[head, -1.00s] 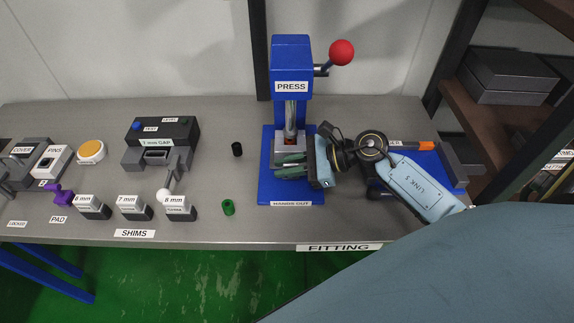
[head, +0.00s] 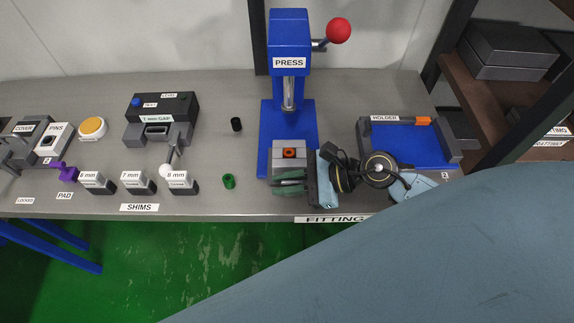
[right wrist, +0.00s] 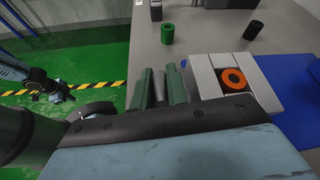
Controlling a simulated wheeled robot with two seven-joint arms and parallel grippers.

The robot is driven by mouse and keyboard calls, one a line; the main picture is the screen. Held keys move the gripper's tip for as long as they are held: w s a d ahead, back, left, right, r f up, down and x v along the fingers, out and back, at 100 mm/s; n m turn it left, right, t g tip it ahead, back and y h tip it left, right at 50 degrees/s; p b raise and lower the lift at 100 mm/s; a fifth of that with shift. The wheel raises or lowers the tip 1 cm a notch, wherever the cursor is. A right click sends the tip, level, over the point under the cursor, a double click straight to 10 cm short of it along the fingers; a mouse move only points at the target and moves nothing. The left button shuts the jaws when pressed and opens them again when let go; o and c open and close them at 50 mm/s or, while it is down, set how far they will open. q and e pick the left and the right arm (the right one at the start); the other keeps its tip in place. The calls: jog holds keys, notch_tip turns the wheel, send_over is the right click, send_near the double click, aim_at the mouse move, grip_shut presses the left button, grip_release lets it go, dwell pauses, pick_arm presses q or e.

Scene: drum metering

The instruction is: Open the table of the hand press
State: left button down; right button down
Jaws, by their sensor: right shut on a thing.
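The blue hand press (head: 290,40) stands upright on the bench. Its grey table (head: 292,145) sits at the front of the blue base, out in front of the ram, with an orange ring on a dark seat (head: 289,153) on top. The ring also shows from above in the right wrist view (right wrist: 234,82). My right gripper (head: 290,182) is at the table's front, its green fingers shut on a grey handle (right wrist: 161,88), partly hidden between them. What looks like my left gripper (right wrist: 52,88) shows small over the floor in the right wrist view; its jaws are unclear.
A red-knobbed lever (head: 338,31) sticks out at the press's upper right. A blue holder (head: 405,148) lies right of my right gripper. A green cylinder (head: 229,181) and a black one (head: 236,124) stand left of the press. Shims and a gap gauge (head: 160,122) are further left.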

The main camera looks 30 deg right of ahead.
jog(key=c, duration=1.7)
grip_release()
jog(key=shift+d, duration=0.1)
jog(key=b+v, duration=0.1)
jog(key=v, duration=1.2)
jog(key=shift+s+d, duration=0.1)
jog(key=shift+s, duration=0.1)
